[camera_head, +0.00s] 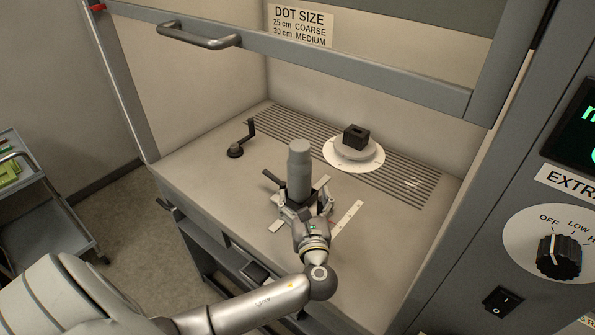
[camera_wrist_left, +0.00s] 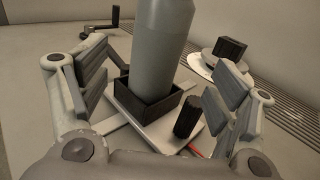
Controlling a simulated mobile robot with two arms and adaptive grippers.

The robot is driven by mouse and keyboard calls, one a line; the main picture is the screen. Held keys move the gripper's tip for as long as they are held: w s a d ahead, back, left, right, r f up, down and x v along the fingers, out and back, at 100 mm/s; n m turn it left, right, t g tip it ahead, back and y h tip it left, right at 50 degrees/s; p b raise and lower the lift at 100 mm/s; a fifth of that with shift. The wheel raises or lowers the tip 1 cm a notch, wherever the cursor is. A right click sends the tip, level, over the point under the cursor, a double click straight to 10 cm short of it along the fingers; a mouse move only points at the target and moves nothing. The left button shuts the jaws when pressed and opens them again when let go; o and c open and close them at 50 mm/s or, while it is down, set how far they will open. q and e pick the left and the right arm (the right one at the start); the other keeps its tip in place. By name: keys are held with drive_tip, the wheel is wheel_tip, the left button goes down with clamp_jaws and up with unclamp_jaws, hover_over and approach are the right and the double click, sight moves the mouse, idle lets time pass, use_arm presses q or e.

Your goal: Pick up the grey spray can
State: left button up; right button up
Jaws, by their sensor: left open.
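The grey spray can (camera_head: 300,165) stands upright inside the booth, its foot in a dark square holder on a pale plate. In the left wrist view the can (camera_wrist_left: 160,45) rises between the two fingers, its top cut off by the frame. The dark holder (camera_wrist_left: 125,101) surrounds its base. My left gripper (camera_head: 299,200) is in front of the can at its lower part. In the left wrist view my left gripper (camera_wrist_left: 155,90) is open, one finger on each side, with gaps to the can. My right gripper is not in view.
A dark block (camera_head: 356,137) sits on a round turntable (camera_head: 372,160) at the back right. A crank handle (camera_head: 236,150) stands at the back left. A raised sash (camera_head: 340,62) crosses above the booth opening. A pale ruler strip (camera_head: 347,219) lies right of the can.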

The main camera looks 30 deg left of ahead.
sight(301, 180)
use_arm(q)
drive_tip(key=w+a, duration=0.1)
drive_tip(key=w+a+r+p, duration=0.1)
drive_tip(key=w, duration=0.1)
drive_tip(key=shift+a, duration=0.3)
drive_tip(key=p+x, duration=0.1)
drive_tip(key=x, duration=0.3)
drive_tip(key=shift+a+r+p, duration=0.15)
drive_tip(key=shift+a+p, duration=0.05)
drive_tip(key=shift+p, duration=0.15)
drive_tip(key=shift+w+a, duration=0.15)
drive_tip(key=shift+w, duration=0.1)
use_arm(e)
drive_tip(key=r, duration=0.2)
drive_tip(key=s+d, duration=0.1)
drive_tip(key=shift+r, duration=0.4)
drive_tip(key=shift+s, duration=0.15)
use_arm(q)
drive_tip(key=c, duration=1.2)
drive_tip(key=shift+c, duration=0.9)
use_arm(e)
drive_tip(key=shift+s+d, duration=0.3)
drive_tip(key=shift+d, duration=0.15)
use_arm(q)
drive_tip(key=shift+r, duration=0.1)
